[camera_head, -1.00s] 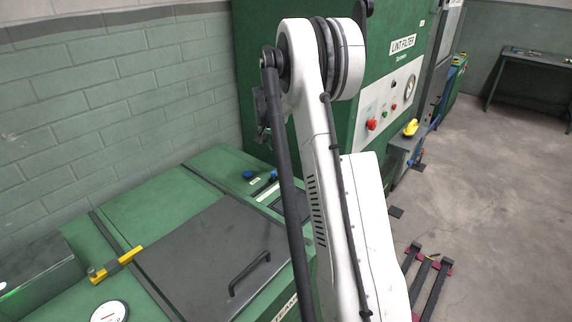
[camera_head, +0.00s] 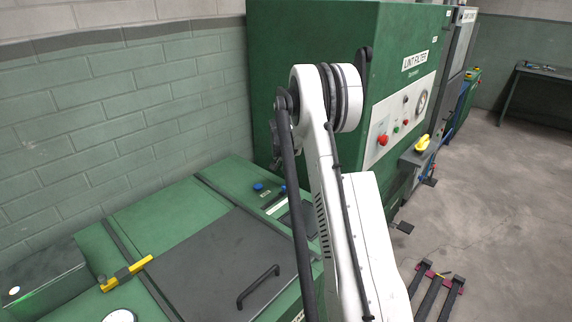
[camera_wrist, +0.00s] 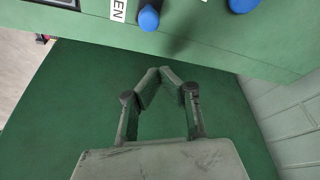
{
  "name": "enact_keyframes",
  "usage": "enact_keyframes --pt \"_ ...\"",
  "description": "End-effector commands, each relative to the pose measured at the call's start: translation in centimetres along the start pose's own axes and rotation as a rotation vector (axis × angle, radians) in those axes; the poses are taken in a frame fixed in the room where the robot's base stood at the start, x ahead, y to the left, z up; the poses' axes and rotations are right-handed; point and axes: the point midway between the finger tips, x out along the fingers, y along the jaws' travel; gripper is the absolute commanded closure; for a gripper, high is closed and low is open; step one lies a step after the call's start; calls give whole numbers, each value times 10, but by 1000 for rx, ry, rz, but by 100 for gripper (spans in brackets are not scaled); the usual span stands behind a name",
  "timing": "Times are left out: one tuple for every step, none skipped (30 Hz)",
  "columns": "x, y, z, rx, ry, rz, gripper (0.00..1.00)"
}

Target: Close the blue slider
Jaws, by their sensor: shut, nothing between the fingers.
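Two blue knobs sit on the green machine. In the wrist view one knob (camera_wrist: 148,18) is at the top centre, beside a label reading "EN", and another knob (camera_wrist: 243,5) is cut off at the top right. In the head view, a blue knob (camera_head: 258,187) is on the machine top, with a second blue one (camera_head: 283,189) beside the arm. I cannot tell which belongs to the slider. My gripper (camera_wrist: 160,72) is shut and empty, its fingertips together below the knobs in the wrist picture, apart from them. In the head view my arm hides part of the machine top.
A dark lid with a black handle (camera_head: 258,287) and a yellow-handled lever (camera_head: 126,273) are on the near machine. The tall green lint filter (camera_head: 300,40) stands behind, with a red button (camera_head: 383,140). A brick wall borders the left. Open floor lies right.

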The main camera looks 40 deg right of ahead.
Motion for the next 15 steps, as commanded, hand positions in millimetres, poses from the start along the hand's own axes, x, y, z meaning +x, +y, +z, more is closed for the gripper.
enact_keyframes --pt "8 0 0 1 0 0 100" --pt "12 0 0 1 0 0 100" --pt "16 0 -1 1 0 0 100" --pt "20 0 -1 1 0 0 100" --pt "24 0 -1 1 0 0 100" --pt "25 0 2 0 0 0 100" --pt "22 0 8 -1 0 0 100" --pt "20 0 12 -1 0 0 100" --pt "19 0 17 -1 0 0 100" --pt "18 0 20 -1 0 0 100" --pt "17 0 23 -1 0 0 100" --pt "16 0 27 0 0 0 100" --pt "16 0 29 0 0 0 100" --pt "15 0 32 0 0 0 100" --pt "15 0 34 0 0 0 100"
